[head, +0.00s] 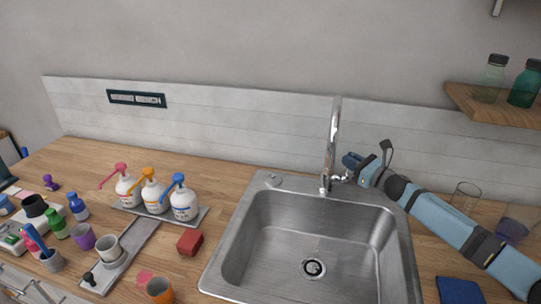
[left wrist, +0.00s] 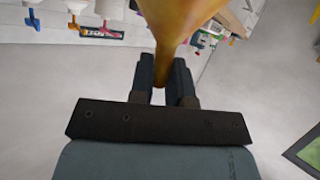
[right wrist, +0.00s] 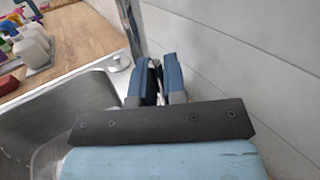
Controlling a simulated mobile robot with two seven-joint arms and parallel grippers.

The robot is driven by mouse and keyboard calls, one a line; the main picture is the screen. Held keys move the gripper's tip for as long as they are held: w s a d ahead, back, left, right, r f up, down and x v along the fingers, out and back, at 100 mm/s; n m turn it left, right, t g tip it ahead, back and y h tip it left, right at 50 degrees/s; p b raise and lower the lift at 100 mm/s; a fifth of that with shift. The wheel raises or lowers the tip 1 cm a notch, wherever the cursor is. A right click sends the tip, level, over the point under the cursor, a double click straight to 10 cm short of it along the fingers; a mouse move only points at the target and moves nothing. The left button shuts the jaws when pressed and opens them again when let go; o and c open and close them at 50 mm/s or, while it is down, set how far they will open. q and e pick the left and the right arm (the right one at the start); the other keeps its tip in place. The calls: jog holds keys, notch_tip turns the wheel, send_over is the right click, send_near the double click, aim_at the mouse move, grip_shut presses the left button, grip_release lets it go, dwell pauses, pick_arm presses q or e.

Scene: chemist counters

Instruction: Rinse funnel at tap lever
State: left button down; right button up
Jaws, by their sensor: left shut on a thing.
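A yellow-orange funnel (left wrist: 178,22) is in my left gripper (left wrist: 166,75), shut on its narrow end in the left wrist view. The left arm and the funnel do not show in the head view. The chrome tap (head: 333,145) stands at the back of the steel sink (head: 232,225). My right gripper (head: 352,164) is at the right side of the tap's base, by the lever. In the right wrist view its fingers (right wrist: 158,75) have a shiny piece between them, probably the lever; whether they grip it I cannot tell. No water shows under the spout.
Three pump bottles (head: 154,193) stand on a tray left of the sink. A red block (head: 190,242), an orange cup (head: 160,291) and a grey cup (head: 107,247) are nearer. A clear glass (head: 465,195) stands right of my right arm. The sink basin is empty.

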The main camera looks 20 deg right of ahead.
jog(key=o, duration=0.4)
jog(key=shift+o, duration=0.2)
jog(key=b+v, duration=0.1)
jog(key=v, duration=1.1)
